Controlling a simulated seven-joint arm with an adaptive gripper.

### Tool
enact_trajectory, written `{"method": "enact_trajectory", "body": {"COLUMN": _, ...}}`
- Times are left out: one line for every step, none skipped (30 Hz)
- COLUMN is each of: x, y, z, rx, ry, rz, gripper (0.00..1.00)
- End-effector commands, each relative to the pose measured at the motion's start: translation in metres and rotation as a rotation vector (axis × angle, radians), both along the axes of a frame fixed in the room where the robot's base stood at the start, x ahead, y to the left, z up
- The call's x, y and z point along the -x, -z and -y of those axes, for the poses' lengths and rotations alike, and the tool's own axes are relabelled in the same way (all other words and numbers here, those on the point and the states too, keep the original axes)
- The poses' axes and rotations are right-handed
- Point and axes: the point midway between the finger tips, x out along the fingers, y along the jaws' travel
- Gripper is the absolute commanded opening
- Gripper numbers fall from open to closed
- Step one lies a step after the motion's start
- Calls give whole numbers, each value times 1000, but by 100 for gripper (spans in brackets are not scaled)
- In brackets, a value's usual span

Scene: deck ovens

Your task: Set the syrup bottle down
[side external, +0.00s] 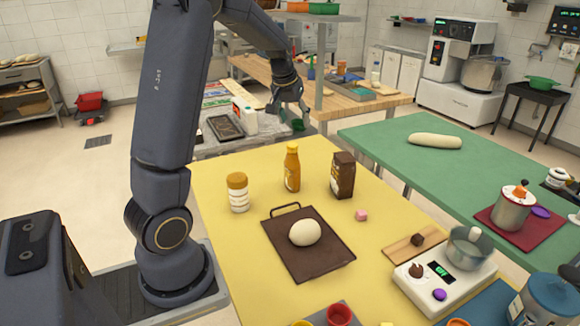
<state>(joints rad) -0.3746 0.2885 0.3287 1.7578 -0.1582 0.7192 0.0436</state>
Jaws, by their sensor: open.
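The amber syrup bottle (292,170) stands upright on the yellow table (390,205), toward its far edge. It sits between a jar with an orange-yellow lid and a dark brown carton. My gripper (289,110) is open and well apart from the bottle. In the picture it is above the bottle, over the area behind the yellow table. Nothing shows between its fingers, though they are small in this view.
A jar (238,192), a brown carton (343,175) and a dark tray (283,258) with a dough ball (305,232) are near the bottle. A scale (445,285) stands at the front right. Yellow tabletop is clear around the cube.

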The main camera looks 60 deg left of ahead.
Motion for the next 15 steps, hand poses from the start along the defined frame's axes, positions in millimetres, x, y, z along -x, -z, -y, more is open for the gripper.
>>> {"method": "enact_trajectory", "body": {"x": 3, "y": -16, "z": 32, "rx": 13, "ry": 54, "rz": 23, "gripper": 62}}
{"method": "enact_trajectory", "body": {"x": 6, "y": -25, "z": 52, "rx": 21, "ry": 92, "rz": 33, "gripper": 62}}
{"method": "enact_trajectory", "body": {"x": 14, "y": -35, "z": 82, "rx": 32, "ry": 147, "rz": 45, "gripper": 62}}
{"method": "enact_trajectory", "body": {"x": 22, "y": -43, "z": 105, "rx": 38, "ry": 192, "rz": 54, "gripper": 62}}
{"method": "enact_trajectory", "body": {"x": 31, "y": -49, "z": 127, "rx": 42, "ry": 240, "rz": 60, "gripper": 62}}
{"method": "enact_trajectory", "body": {"x": 45, "y": -57, "z": 156, "rx": 43, "ry": 302, "rz": 69, "gripper": 62}}
{"method": "enact_trajectory", "body": {"x": 57, "y": -60, "z": 176, "rx": 42, "ry": 349, "rz": 74, "gripper": 62}}
{"method": "enact_trajectory", "body": {"x": 69, "y": -63, "z": 194, "rx": 37, "ry": 395, "rz": 78, "gripper": 62}}
{"method": "enact_trajectory", "body": {"x": 87, "y": -65, "z": 215, "rx": 29, "ry": 453, "rz": 82, "gripper": 62}}
{"method": "enact_trajectory", "body": {"x": 99, "y": -64, "z": 229, "rx": 22, "ry": 492, "rz": 83, "gripper": 62}}
{"method": "enact_trajectory", "body": {"x": 111, "y": -64, "z": 241, "rx": 11, "ry": 531, "rz": 84, "gripper": 62}}
{"method": "enact_trajectory", "body": {"x": 127, "y": -61, "z": 254, "rx": -2, "ry": 574, "rz": 84, "gripper": 62}}
{"method": "enact_trajectory", "body": {"x": 137, "y": -59, "z": 262, "rx": -11, "ry": 603, "rz": 85, "gripper": 62}}
{"method": "enact_trajectory", "body": {"x": 146, "y": -57, "z": 268, "rx": -21, "ry": 628, "rz": 85, "gripper": 62}}
{"method": "enact_trajectory", "body": {"x": 157, "y": -53, "z": 274, "rx": -35, "ry": 657, "rz": 84, "gripper": 62}}
